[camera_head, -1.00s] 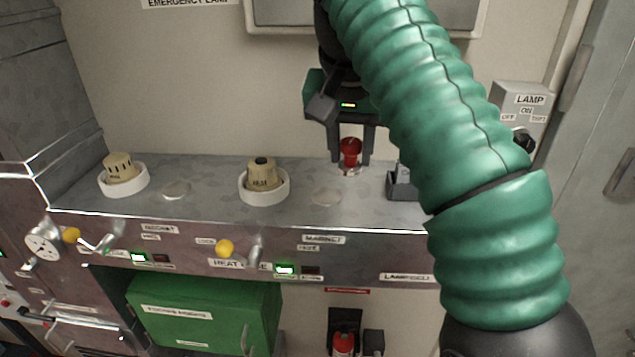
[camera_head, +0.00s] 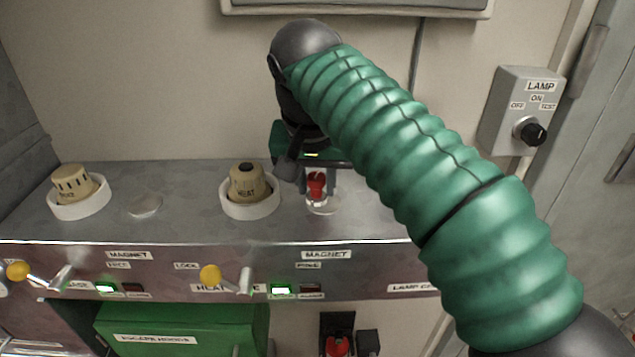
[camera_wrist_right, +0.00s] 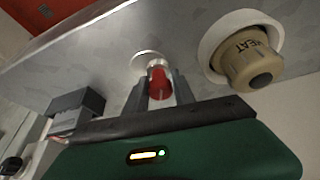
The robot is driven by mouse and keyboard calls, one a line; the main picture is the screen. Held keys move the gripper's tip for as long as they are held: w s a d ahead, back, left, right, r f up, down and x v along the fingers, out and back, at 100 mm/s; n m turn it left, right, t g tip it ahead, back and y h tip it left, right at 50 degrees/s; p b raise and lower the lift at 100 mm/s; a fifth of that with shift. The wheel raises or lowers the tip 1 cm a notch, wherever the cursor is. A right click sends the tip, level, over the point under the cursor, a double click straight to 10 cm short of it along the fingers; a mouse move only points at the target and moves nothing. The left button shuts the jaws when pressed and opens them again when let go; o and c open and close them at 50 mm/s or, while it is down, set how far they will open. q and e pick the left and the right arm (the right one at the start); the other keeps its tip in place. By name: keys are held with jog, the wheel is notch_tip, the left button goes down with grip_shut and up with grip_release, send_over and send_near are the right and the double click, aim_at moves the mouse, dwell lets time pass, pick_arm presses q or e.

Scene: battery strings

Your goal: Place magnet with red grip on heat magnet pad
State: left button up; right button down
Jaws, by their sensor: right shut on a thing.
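My right gripper (camera_head: 318,190) is shut on the magnet with the red grip (camera_head: 317,186), which it holds from above, roughly upright. The magnet is over the heat magnet pad (camera_head: 324,209), a pale round disc on the metal console, right of the knob marked HEAT (camera_head: 247,184). The wrist view shows the red grip (camera_wrist_right: 160,84) between the two fingers and the pad (camera_wrist_right: 146,56) just beyond its pale end. The magnet hides part of the pad; I cannot tell whether they touch. My left gripper is not in view.
A second pale pad (camera_head: 145,205) is free at the left, beside another beige knob (camera_head: 75,187) in a white ring. Yellow-tipped levers (camera_head: 210,274) stick out from the console front. A dark block (camera_wrist_right: 77,108) stands near the gripper. A lamp switch box (camera_head: 520,110) is on the wall.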

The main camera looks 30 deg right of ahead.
aim_at(321, 176)
jog(key=c, duration=1.4)
grip_release()
jog(key=shift+w+a+f, duration=0.1)
jog(key=shift+w+a, duration=0.05)
jog(key=shift+w, duration=0.15)
jog(key=shift+o, duration=1.1)
jog(key=shift+s, duration=0.1)
jog(key=shift+o, duration=0.6)
jog(key=shift+s+d+r, duration=0.2)
jog(key=shift+s+d, duration=0.45)
jog(key=shift+s, duration=0.05)
jog(key=shift+s+d, duration=0.25)
jog(key=shift+d, duration=0.25)
jog(key=shift+r, duration=0.2)
jog(key=r, duration=0.1)
jog(key=a+r, duration=0.1)
jog(key=r, duration=0.1)
jog(key=a+r, duration=0.1)
jog(key=r, duration=0.1)
jog(key=shift+s+a, duration=0.15)
jog(key=shift+a, duration=0.1)
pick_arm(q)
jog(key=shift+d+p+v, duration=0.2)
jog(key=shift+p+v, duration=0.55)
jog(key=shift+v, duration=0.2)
pick_arm(e)
jog(key=v, duration=0.6)
jog(key=shift+s, duration=0.35)
